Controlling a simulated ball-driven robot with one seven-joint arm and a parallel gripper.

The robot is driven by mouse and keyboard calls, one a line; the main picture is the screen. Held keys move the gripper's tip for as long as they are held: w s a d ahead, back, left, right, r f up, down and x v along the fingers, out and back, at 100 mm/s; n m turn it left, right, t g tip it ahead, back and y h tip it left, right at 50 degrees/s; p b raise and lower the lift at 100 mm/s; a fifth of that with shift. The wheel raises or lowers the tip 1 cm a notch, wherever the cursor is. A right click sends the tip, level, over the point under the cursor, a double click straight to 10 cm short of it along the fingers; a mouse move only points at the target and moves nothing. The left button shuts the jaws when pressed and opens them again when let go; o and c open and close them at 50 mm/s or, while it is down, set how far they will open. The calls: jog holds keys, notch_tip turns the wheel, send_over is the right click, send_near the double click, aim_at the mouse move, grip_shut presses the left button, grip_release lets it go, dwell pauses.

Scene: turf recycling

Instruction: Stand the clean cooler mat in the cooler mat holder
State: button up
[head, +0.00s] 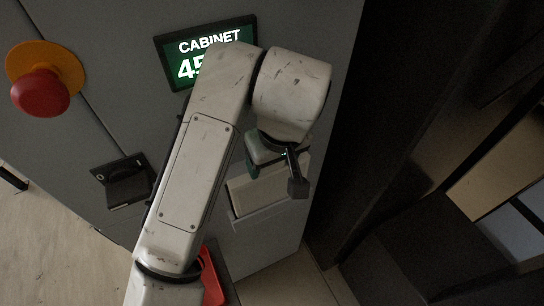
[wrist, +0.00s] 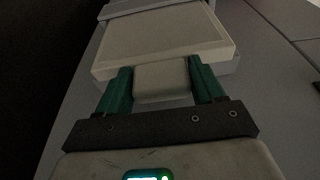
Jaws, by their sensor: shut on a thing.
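My gripper (head: 268,164) is in front of the cabinet face, with its green fingers pointing down. In the wrist view, my gripper (wrist: 161,82) is shut on the pale tab of the beige cooler mat (wrist: 165,40). The mat also shows in the head view (head: 262,190), just below the fingers. The grey cooler mat holder (head: 268,225) is a box low on the cabinet face. The mat's lower part seems to lie behind the holder's front wall; how deep it sits I cannot tell. My arm hides part of this area.
The grey cabinet (head: 95,75) carries a lit sign (head: 185,70) and a red emergency button (head: 40,92) at the left. A dark latch (head: 125,185) and a red object (head: 211,275) are beside my arm. Dark structures (head: 400,200) stand close on the right.

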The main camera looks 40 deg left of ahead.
jog(key=shift+f, duration=0.1)
jog(key=o, duration=1.2)
jog(key=shift+o, duration=0.2)
jog(key=p+v, duration=0.1)
jog(key=v, duration=0.9)
jog(key=shift+r, duration=0.35)
jog(key=shift+d, duration=0.1)
